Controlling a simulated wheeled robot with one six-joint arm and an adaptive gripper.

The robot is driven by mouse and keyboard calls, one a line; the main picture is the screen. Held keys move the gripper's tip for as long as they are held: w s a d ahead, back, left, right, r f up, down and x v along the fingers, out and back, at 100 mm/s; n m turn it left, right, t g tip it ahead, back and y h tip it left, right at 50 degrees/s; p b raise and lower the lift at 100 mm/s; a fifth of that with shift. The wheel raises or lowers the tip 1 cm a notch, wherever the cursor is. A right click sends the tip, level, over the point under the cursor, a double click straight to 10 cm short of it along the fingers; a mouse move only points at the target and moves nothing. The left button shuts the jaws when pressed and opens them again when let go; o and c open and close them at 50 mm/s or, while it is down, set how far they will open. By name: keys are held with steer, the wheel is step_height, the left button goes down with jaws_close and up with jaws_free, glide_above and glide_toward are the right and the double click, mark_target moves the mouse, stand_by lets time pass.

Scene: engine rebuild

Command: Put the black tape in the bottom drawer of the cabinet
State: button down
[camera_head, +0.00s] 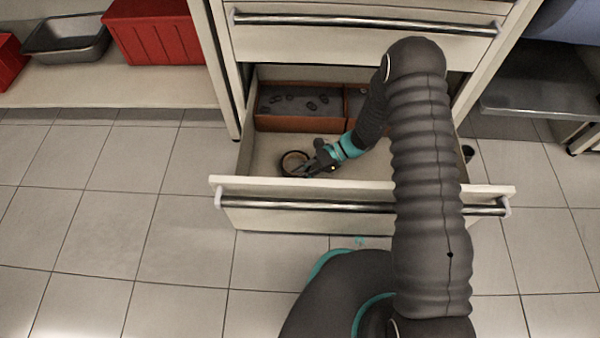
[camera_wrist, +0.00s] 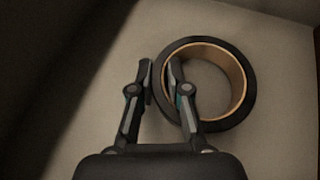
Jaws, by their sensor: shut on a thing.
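The black tape (camera_head: 293,163) is a black roll with a tan core, inside the open bottom drawer (camera_head: 256,147) of the cabinet. In the wrist view the tape (camera_wrist: 249,92) appears as a ring, with one finger inside its hole and the other outside. My gripper (camera_head: 307,169) is shut on the left part of the roll's wall; it also shows in the wrist view (camera_wrist: 160,82). The tape looks low in the drawer, near its bare floor and left front. I cannot tell whether it touches the floor.
A brown divided box (camera_head: 300,122) with small dark pieces sits at the drawer's back. A closed drawer (camera_head: 365,40) is above. My arm crosses the drawer's right side. Red bins (camera_head: 152,32) and a grey tray (camera_head: 67,40) stand on a low shelf at left.

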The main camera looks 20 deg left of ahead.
steer(key=shift+f, duration=0.15)
steer(key=c, duration=1.1)
jaws_free()
steer(key=shift+c, duration=0.2)
